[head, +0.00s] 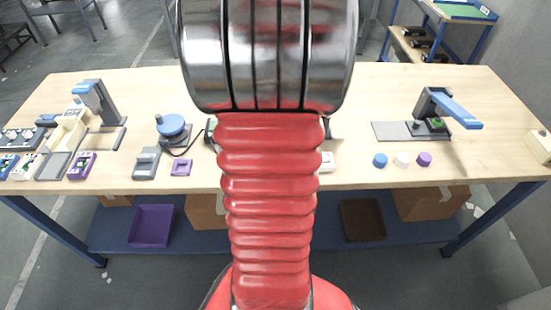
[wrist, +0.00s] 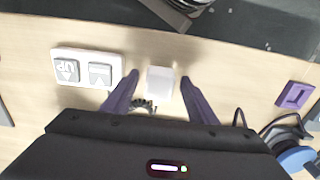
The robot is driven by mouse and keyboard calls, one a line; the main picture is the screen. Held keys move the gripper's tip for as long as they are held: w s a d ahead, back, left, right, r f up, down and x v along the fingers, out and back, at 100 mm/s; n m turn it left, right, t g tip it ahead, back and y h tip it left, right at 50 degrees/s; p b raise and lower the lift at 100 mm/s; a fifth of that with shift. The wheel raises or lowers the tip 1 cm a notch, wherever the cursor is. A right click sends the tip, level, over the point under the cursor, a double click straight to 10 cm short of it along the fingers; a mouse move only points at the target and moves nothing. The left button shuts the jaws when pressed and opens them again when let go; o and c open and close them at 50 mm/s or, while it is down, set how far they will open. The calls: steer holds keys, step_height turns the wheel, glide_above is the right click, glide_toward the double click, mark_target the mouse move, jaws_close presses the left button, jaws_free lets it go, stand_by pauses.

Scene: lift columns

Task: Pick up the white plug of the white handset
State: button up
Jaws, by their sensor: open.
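The white plug (wrist: 159,82) is a small pale block in the wrist view, with a dark coiled cord beside its lower edge. The white handset (wrist: 88,68), with grey up and down buttons, lies to its left; part of a white thing, likely the handset (head: 327,161), shows beside my arm in the head view. My gripper (wrist: 160,77) is open, its two purple fingers on either side of the plug with a gap at each side. I cannot tell how high the fingers are above the table. My arm hides the plug and gripper in the head view.
A purple socket piece (wrist: 295,96) and a blue round device (wrist: 298,160) with a dark cable lie to the right in the wrist view. Blue, white and purple caps (head: 402,160) sit right of my arm on the wooden table (head: 380,90). A lift column (head: 95,100) stands at left.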

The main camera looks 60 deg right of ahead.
steer(key=shift+c, duration=0.3)
steer(key=c, duration=1)
step_height(320, 180, up, 10)
steer(key=shift+r, duration=0.1)
stand_by(0.6)
